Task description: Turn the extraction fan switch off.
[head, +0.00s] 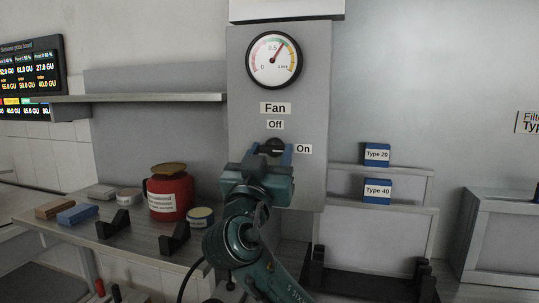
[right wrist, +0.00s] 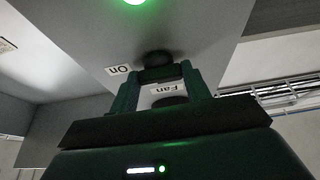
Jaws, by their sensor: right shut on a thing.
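The fan switch (head: 272,147) is a dark round knob on a grey wall panel (head: 308,100), between an "Off" label (head: 275,125) above and an "On" label (head: 304,149) at its right. My right gripper (head: 273,151) is shut on the knob, one finger on each side. The right wrist view, seen upside down, shows the knob (right wrist: 157,60) between the fingertips (right wrist: 158,74), with "On" (right wrist: 118,70) beside it. Which way the knob points is too small to tell. My left gripper is not in view.
A round gauge (head: 274,60) is above the switch. A green light (right wrist: 135,2) glows on the panel in the wrist view. A red jar (head: 169,194) and small blocks stand on the left counter. Type 20 (head: 376,155) and Type 40 (head: 377,191) boxes are at right.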

